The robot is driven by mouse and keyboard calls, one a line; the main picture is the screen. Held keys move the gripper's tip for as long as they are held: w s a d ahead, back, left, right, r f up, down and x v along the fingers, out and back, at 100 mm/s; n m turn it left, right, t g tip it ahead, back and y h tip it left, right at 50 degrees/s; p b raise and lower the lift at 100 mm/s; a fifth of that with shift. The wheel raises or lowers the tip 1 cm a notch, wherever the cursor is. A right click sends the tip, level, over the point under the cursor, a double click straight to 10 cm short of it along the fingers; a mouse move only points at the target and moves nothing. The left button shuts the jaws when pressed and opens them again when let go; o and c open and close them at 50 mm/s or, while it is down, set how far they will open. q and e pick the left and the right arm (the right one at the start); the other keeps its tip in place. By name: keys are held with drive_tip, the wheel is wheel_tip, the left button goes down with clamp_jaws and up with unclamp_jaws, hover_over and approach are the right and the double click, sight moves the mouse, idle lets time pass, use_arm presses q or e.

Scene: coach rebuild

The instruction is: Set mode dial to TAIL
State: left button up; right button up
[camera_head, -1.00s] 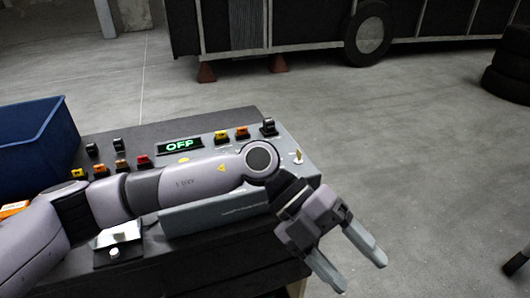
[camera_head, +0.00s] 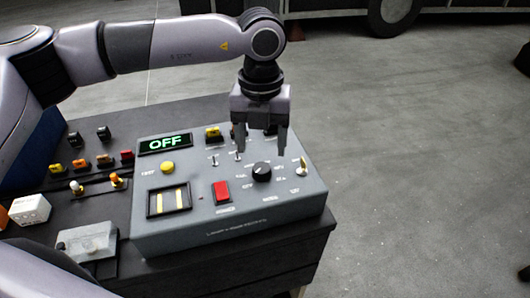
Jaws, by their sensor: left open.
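The mode dial (camera_head: 262,171) is a round black knob on the sloped top of a grey control box (camera_head: 200,236). Small white labels ring it, too small to read surely. The box's display (camera_head: 165,144) shows OFF in green. My left gripper (camera_head: 261,150) is open and empty, pointing down above and slightly behind the dial, with its fingers apart. I cannot tell its exact height over the box. My right gripper is not in view.
A grey box (camera_head: 87,242) and a white block (camera_head: 30,209) lie at left. Open floor is at right.

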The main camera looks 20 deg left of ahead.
sight(261, 167)
use_arm(q)
drive_tip(key=f, duration=0.5)
drive_tip(key=shift+s+f+p, duration=0.2)
drive_tip(key=shift+f+p, duration=0.1)
drive_tip(key=shift+p, duration=0.1)
drive_tip(key=c, duration=1.1)
